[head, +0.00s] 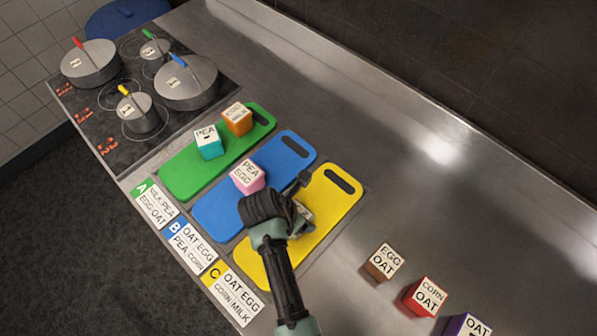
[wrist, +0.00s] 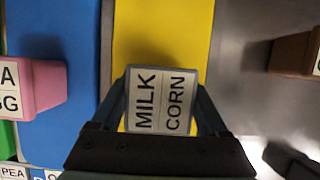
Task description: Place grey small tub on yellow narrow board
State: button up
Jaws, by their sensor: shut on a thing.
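The yellow narrow board (head: 338,205) lies on the steel counter, to the right of the blue board. It also shows in the wrist view (wrist: 163,35). The grey small tub (wrist: 160,100), labelled MILK and CORN, is between the two fingers of my gripper (wrist: 163,105). My gripper is shut on it, over the yellow board. In the head view my gripper (head: 298,212) hides most of the tub; only a bit of its pale label shows. I cannot tell whether the tub touches the board.
A blue board (head: 220,207) with a pink tub (head: 248,175) and a green board (head: 180,175) with teal (head: 209,142) and orange (head: 238,118) tubs lie left. Brown (head: 382,262), red (head: 424,297) and purple (head: 466,325) tubs stand right. Pots stand on the stove (head: 125,100).

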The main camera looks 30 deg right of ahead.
jog(key=shift+f, duration=0.1)
jog(key=o, duration=1.5)
